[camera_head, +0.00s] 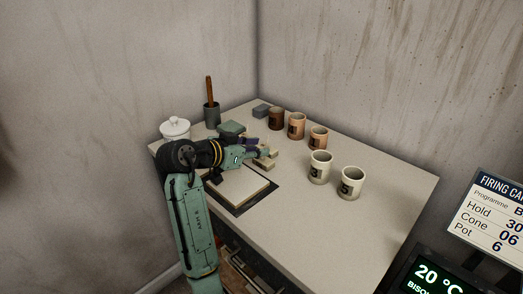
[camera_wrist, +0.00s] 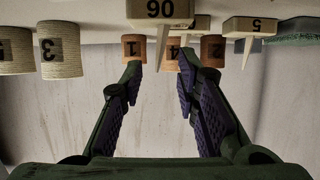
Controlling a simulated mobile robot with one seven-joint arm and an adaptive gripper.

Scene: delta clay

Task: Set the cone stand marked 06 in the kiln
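The cone stand marked 06 (camera_wrist: 160,10) is a cream block at the top middle of the wrist view, which is upside down; its label reads inverted and the frame edge cuts it off. In the head view my gripper (camera_head: 260,153) is low over the table beside small cream blocks (camera_head: 266,162); I cannot tell there which one is 06. No kiln chamber is visible.
Another stand marked 5 (camera_wrist: 250,26) is beside the 06 stand. Several numbered pots, including a cream pot (camera_head: 320,167), stand on the table (camera_head: 340,235). A board (camera_head: 240,190), a white lidded jar (camera_head: 175,129) and a display reading 20 °C (camera_head: 440,280) also show. The table's front right is clear.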

